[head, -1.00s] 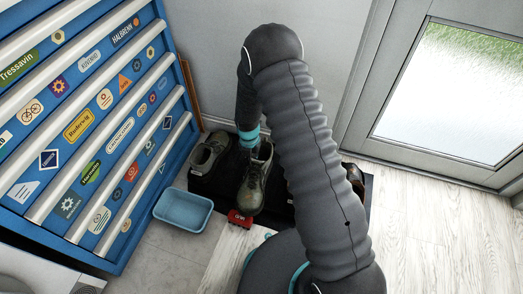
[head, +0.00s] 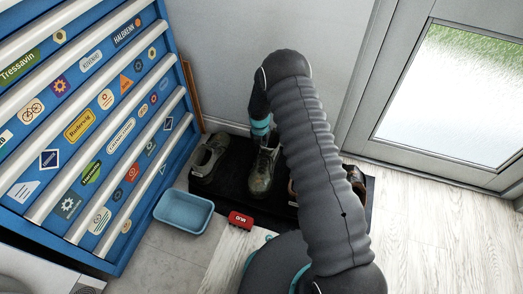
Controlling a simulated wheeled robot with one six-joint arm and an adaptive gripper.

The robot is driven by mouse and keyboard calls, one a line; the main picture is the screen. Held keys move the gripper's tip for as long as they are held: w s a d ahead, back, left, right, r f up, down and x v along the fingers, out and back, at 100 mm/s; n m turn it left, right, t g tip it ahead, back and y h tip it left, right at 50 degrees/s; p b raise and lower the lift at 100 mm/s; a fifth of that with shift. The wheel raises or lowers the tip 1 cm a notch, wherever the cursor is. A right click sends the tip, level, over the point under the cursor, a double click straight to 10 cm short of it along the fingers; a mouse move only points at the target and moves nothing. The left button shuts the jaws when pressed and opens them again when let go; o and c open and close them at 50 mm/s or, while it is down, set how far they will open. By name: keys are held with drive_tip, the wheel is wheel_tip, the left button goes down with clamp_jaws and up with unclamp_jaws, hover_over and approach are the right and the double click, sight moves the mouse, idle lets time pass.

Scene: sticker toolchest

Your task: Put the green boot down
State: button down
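A green boot (head: 262,174) with a dark, worn look is upright at the black mat (head: 232,187), with its toe towards me. My gripper (head: 264,140) is at the top of this boot, below the teal ring of my wrist. Its fingers are small and partly hidden, but the boot has moved along with it, so it appears shut on the boot. I cannot tell whether the sole touches the mat. A second, similar green boot (head: 211,157) stands at the left end of the mat.
Brown footwear (head: 355,175) on the mat is mostly hidden behind my arm. A red object (head: 240,220) and a blue tub (head: 183,211) lie in front of the mat. The blue tool chest (head: 95,130) bounds the left, a wall the back, a glazed door (head: 450,95) the right.

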drive_tip(key=shift+f, duration=0.8)
drive_tip(key=shift+w+d+f, duration=0.1)
drive_tip(key=shift+w+f, duration=0.1)
drive_tip(key=shift+f, duration=0.1)
drive_tip(key=c, duration=1.2)
unclamp_jaws()
